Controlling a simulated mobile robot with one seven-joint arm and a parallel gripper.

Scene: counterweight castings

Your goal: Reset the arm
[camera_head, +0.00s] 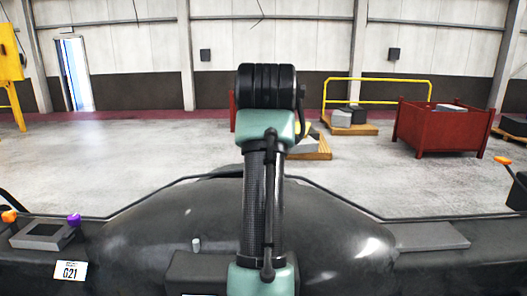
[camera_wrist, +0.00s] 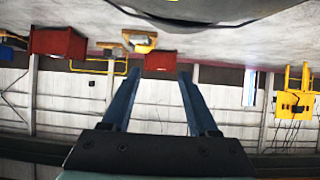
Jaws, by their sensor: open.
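My arm stands folded upright in the middle of the head view, with a green joint housing and a ribbed black part at its top. My gripper is hidden in that view. In the wrist view my gripper (camera_wrist: 158,73) shows as two blue fingers set well apart. Nothing is between them at close range. The wrist view is upside down, with the hall floor at the top and the wall below.
A red bin (camera_head: 436,130) stands at right, holding grey pieces. Pallets with blocks (camera_head: 342,118) stand near a yellow rail (camera_head: 378,80). A yellow frame (camera_head: 12,70) and a bright doorway (camera_head: 75,75) are at left. Open floor (camera_head: 110,160) lies at left.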

